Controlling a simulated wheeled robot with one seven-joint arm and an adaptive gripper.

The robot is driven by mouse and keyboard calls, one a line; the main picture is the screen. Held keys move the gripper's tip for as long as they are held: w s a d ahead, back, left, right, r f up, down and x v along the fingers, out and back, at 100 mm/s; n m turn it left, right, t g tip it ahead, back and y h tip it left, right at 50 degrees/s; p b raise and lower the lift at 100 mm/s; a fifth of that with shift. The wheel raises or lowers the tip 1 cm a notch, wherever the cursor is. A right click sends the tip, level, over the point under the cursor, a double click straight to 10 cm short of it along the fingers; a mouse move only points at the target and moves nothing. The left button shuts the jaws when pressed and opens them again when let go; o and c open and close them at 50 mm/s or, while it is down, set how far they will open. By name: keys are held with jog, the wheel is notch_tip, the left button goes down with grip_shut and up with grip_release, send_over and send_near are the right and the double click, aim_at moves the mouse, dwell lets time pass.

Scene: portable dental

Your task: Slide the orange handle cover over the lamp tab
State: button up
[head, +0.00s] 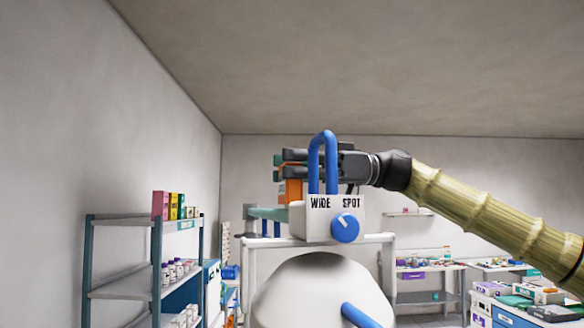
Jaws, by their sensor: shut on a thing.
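The lamp has a white box (306,222) marked WIDE and SPOT, with a blue knob (345,228), a blue loop (331,137) on top and a white dome (322,290) below. My gripper (290,162) reaches in from the right behind the loop, its fingers pointing left. It is shut on the orange handle cover (291,190), which shows below and left of the fingers, just behind the box's upper left. The loop and box partly hide the gripper and cover. I cannot make out the lamp tab, nor whether the cover touches it.
A blue rod (360,316) sticks out of the dome's lower right. A white frame (387,262) stands behind the lamp. A shelf rack (120,219) with boxes and bottles stands at left. Cluttered benches (430,267) stand at back right. Space above the lamp is clear.

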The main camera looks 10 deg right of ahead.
jog(key=o, duration=0.9)
jog(key=shift+d, duration=0.1)
jog(key=d, duration=0.8)
jog(key=w+d, duration=0.1)
jog(key=d, duration=0.3)
jog(key=shift+s+f, duration=0.1)
jog(key=shift+s, duration=0.05)
